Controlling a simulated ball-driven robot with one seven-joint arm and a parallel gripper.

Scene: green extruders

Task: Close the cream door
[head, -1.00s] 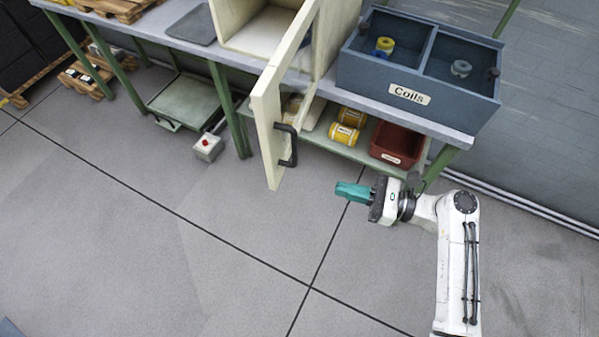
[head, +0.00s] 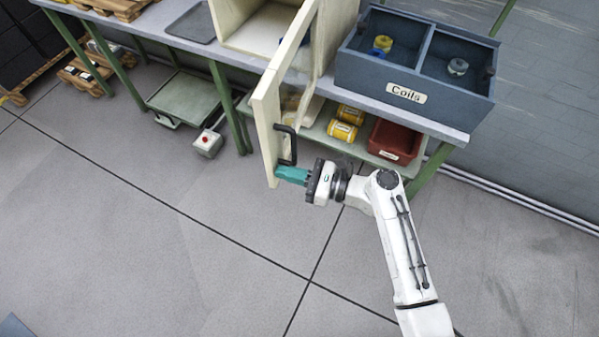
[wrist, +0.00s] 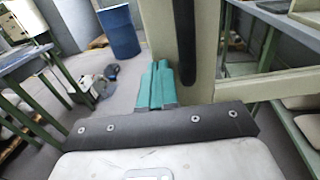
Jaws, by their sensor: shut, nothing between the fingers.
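The cream door (head: 268,125) stands open, swung out from the cream cabinet (head: 262,28) on the workbench. Its black handle (head: 287,145) is on the side facing my gripper. My gripper (head: 280,173) has teal fingers that are shut and empty. In the head view its tips are at the door's lower part, just below the handle; I cannot tell whether they touch it. In the wrist view the shut fingers (wrist: 157,85) point toward the door (wrist: 197,40), which stands close ahead, with the dark handle (wrist: 187,40) beside them.
A blue bin labelled Coils (head: 415,70) stands on the bench right of the cabinet. Below are a red bin (head: 394,140) and yellow rolls (head: 345,122) on a shelf. A grey box with a red button (head: 208,144) is on the floor. The floor in front is clear.

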